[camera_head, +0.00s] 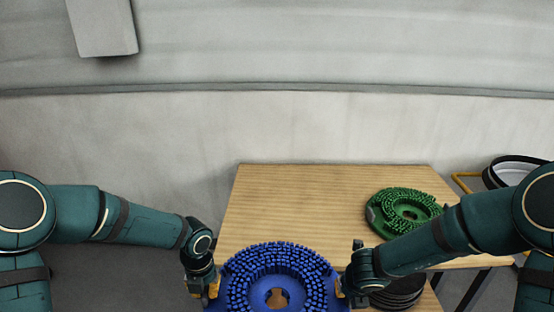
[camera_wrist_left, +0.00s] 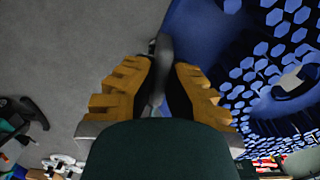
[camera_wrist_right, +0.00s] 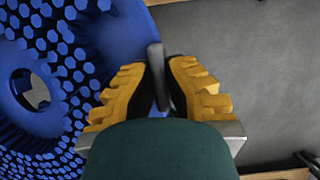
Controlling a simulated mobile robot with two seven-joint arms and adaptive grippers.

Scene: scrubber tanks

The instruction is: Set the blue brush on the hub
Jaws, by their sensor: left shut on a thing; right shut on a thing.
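The blue brush (camera_head: 252,268) is a round disc with many bristles facing up and a hole in its middle. It is held level in front of the wooden table, at the bottom of the head view. My left gripper (camera_head: 207,288) is shut on its left edge, and my right gripper (camera_head: 348,286) is shut on its right edge. In the left wrist view the yellow fingers (camera_wrist_left: 160,75) close on a grey grip at the rim. The right wrist view shows the same with the right fingers (camera_wrist_right: 158,75). I cannot make out the hub in any view.
A green brush (camera_head: 405,211) lies on the right of the wooden table (camera_head: 300,200), bristles up. Dark stacked discs (camera_head: 402,293) sit below the tabletop. A round tray-like thing (camera_head: 512,170) stands at the far right. The table's left and middle are clear.

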